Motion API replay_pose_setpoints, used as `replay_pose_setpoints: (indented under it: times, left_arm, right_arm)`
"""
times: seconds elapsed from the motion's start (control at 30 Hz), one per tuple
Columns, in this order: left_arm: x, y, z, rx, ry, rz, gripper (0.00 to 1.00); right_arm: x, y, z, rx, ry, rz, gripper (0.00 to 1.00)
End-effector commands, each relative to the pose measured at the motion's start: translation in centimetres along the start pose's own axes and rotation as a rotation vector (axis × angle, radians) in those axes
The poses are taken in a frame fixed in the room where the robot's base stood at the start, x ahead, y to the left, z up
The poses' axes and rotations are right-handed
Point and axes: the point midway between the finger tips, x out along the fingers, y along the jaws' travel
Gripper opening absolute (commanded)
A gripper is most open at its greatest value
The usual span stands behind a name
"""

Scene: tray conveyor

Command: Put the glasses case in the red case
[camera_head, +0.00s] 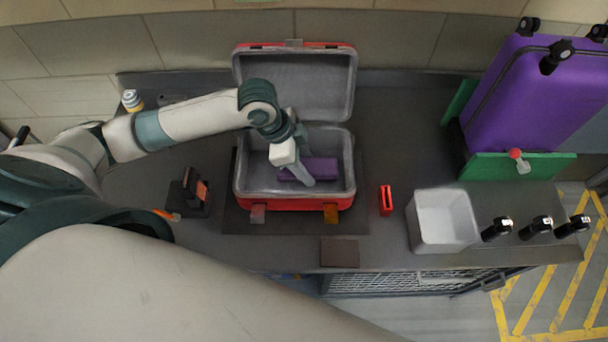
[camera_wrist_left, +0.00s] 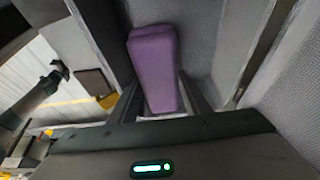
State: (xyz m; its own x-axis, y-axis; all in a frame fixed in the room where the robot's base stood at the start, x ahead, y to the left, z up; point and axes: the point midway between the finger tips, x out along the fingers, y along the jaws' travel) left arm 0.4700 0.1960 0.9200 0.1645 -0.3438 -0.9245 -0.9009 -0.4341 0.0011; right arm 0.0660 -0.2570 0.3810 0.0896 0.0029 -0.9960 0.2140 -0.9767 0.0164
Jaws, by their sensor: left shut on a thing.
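The red case (camera_head: 290,204) stands open on the counter, its lid (camera_head: 295,85) raised at the back and its inside grey. The purple glasses case (camera_head: 322,167) is inside the red case, toward the front right of its bottom half. My left gripper (camera_head: 307,181) reaches down into the red case and is shut on the glasses case. In the left wrist view the glasses case (camera_wrist_left: 155,68) sits between the two fingers, with grey lining around it. I cannot tell whether it touches the bottom. My right gripper is not in view.
A white bin (camera_head: 442,220), a small red item (camera_head: 386,200) and a brown wallet-like item (camera_head: 340,253) lie to the right and front. A purple suitcase (camera_head: 520,100) is at the back right. A dark stand (camera_head: 190,194) is left of the red case.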

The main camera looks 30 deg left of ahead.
Motion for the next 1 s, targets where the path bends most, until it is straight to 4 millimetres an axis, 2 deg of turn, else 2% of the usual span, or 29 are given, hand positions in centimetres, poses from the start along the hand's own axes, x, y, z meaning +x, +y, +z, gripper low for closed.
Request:
replay_pose_setpoints:
  times: [0.2,0.6,1.0]
  left_arm:
    - [2.4,0.0,1.0,-0.001,0.000,0.000,0.19]
    - [2.8,0.0,1.2,0.000,0.000,-0.001,0.19]
    - [6.1,0.0,2.5,0.000,0.000,-0.002,0.19]
  right_arm:
    - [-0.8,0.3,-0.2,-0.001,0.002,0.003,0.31]
    - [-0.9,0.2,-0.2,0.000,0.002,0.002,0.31]
    - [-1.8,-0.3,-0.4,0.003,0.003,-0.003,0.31]
